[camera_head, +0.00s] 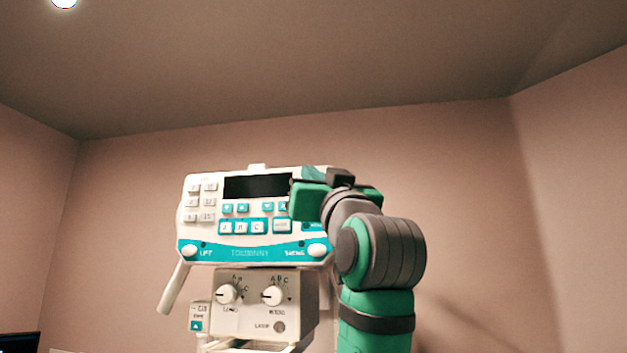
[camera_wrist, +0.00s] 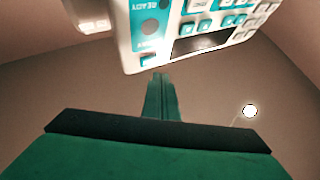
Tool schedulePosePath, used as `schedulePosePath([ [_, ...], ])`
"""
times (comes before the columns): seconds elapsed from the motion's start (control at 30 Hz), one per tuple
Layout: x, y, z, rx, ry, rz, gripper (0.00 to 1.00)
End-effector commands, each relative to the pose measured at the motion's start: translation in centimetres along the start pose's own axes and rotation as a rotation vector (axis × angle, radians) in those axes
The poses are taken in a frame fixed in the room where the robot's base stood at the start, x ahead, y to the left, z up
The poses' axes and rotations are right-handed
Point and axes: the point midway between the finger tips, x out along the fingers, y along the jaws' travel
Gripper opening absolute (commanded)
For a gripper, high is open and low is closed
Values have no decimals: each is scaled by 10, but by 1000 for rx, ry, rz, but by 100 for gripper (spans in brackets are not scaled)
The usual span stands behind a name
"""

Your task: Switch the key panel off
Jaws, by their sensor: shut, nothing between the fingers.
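The key panel (camera_head: 215,245) is a white and teal console with a dark screen (camera_head: 257,187), rows of keys and a teal lower band. My arm and green gripper cover its upper right part in the head view. In the wrist view the panel (camera_wrist: 128,50) is upside down along the top, with its dark screen (camera_wrist: 200,43), keys and a round grey spot (camera_wrist: 150,27) near a "READY" label. My gripper (camera_wrist: 160,78) is shut and empty, its fingertips just below the panel's edge in that picture. Whether they touch it cannot be told.
A white box with two knobs (camera_head: 272,296) sits below the panel. A white handle (camera_head: 174,287) sticks out at the panel's lower left. A dark monitor-like edge (camera_head: 18,345) shows at bottom left. Bare walls and a ceiling surround it; the space right of my arm looks clear.

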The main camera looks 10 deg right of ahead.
Motion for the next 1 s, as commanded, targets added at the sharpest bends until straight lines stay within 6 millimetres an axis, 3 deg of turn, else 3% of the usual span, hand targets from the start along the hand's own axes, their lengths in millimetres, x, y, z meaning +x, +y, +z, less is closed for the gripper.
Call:
schedulePosePath([
  [0.5, -28, -21, -21, -1, 1, -1, 0],
  [1.0, -29, -22, -21, 0, 0, 0, 0],
])
